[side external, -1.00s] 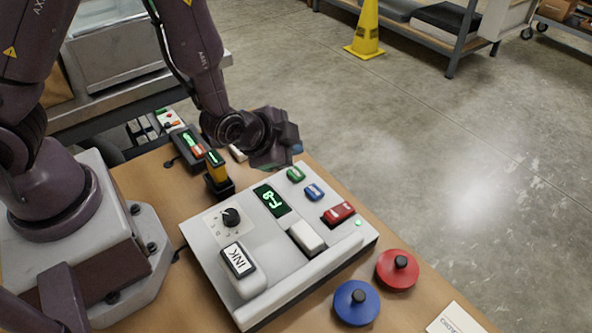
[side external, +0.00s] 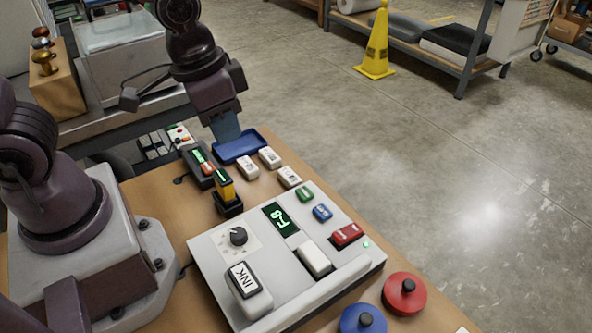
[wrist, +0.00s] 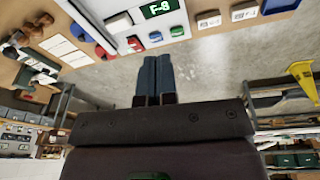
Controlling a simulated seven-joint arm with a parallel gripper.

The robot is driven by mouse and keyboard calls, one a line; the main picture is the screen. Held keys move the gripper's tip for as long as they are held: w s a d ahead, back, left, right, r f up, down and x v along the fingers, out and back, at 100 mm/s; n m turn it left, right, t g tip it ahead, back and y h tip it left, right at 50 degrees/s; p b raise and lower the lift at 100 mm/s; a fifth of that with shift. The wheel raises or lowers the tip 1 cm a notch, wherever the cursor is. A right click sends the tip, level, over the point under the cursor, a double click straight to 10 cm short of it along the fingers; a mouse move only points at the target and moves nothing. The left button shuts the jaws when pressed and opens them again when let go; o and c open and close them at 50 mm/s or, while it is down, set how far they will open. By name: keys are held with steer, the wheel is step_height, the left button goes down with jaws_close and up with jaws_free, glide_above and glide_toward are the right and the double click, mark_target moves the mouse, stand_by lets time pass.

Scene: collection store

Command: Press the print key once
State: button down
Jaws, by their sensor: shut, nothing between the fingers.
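The grey-white machine (side external: 207,254) stands on the table with its display (side external: 285,219) lit, reading F-8. It bears a green key (side external: 305,194), a blue key (side external: 322,212), a red key (side external: 347,234) and a large white key (side external: 315,259). Their labels are too small to read, so I cannot tell which is the print key. The wrist view shows the green (wrist: 177,31), blue (wrist: 155,36) and red (wrist: 134,44) keys. My gripper (side external: 227,128) is shut and empty, beyond the machine's far side near the blue tray, apart from every key.
The blue tray (side external: 239,147) and white blocks (side external: 270,157) lie behind the machine. An INK block (side external: 246,290) and a black knob (side external: 238,236) are on the machine. Red (side external: 405,295) and blue (side external: 363,320) discs lie in front.

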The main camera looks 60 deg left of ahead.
steer(key=s+a+r+n+t, duration=0.1)
steer(key=s+a+r, duration=0.1)
steer(key=r, duration=0.3)
steer(key=s+a+r+n+t+y, duration=0.1)
steer(key=s+a+r+t, duration=0.1)
steer(key=r, duration=0.4)
steer(key=shift+s+a+t, duration=0.3)
steer(key=shift+s+a, duration=0.1)
steer(key=shift+s, duration=0.1)
steer(key=shift+r, duration=0.1)
steer(key=w+d+f+m+g, duration=0.2)
steer(key=w+d+f+m, duration=0.1)
steer(key=w+f+m, duration=0.5)
steer(key=w+d+f+m+g, duration=0.3)
steer(key=w+f+m, duration=0.4)
steer(key=w+m, duration=0.3)
steer(key=shift+w+f+g, duration=0.3)
steer(key=shift+w+f, duration=0.05)
steer(key=shift+f, duration=0.05)
